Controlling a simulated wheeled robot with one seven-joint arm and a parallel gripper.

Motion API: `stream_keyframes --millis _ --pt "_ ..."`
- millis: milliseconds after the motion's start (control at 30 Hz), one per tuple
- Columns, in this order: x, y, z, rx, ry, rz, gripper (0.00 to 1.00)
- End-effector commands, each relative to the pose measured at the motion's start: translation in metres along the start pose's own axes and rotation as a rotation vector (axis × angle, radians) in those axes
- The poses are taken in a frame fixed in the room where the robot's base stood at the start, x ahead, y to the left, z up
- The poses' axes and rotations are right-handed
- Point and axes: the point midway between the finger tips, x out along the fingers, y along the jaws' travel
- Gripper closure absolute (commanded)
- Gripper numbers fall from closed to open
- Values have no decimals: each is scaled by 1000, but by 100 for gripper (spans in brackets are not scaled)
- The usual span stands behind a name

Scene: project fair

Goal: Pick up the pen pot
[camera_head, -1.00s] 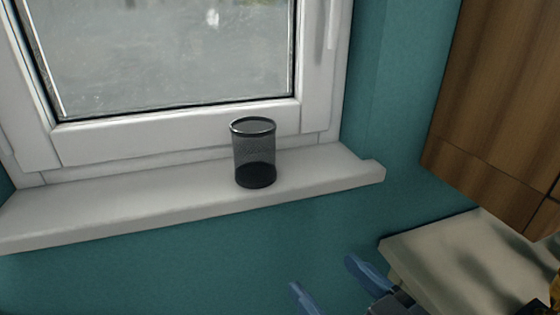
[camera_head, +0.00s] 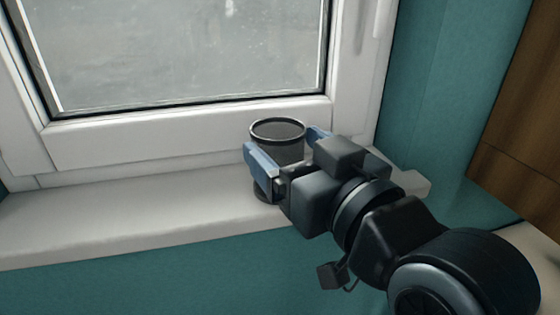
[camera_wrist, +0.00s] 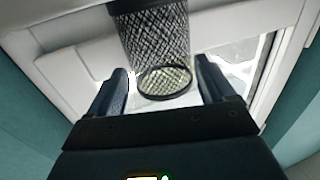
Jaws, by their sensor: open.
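The pen pot (camera_head: 278,132) is an empty-looking black wire-mesh cup with a dark rim, upright on the white window sill. My gripper (camera_head: 288,143) is open at the pot, with one blue finger at its left side and the other at its right. The gripper body hides much of the pot's lower right. In the wrist view the pot (camera_wrist: 152,35) lies ahead between the two fingers of my gripper (camera_wrist: 162,82), with gaps visible on both sides. I cannot tell whether either finger touches it.
The white sill (camera_head: 120,220) is bare to the left of the pot. The window frame (camera_head: 180,142) rises close behind it. A teal wall (camera_head: 440,90) and a brown wooden cabinet (camera_head: 525,130) stand to the right.

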Motion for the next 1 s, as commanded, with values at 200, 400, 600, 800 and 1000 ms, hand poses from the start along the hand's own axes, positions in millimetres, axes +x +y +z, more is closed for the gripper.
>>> stream_keyframes --millis 200,400,600,800,1000 --pt "32 -2 0 0 0 0 17" --pt "42 -2 0 0 1 0 17" --pt "42 -2 0 0 1 1 20" --pt "42 -2 0 0 1 1 39" --pt "42 -2 0 0 1 1 58"
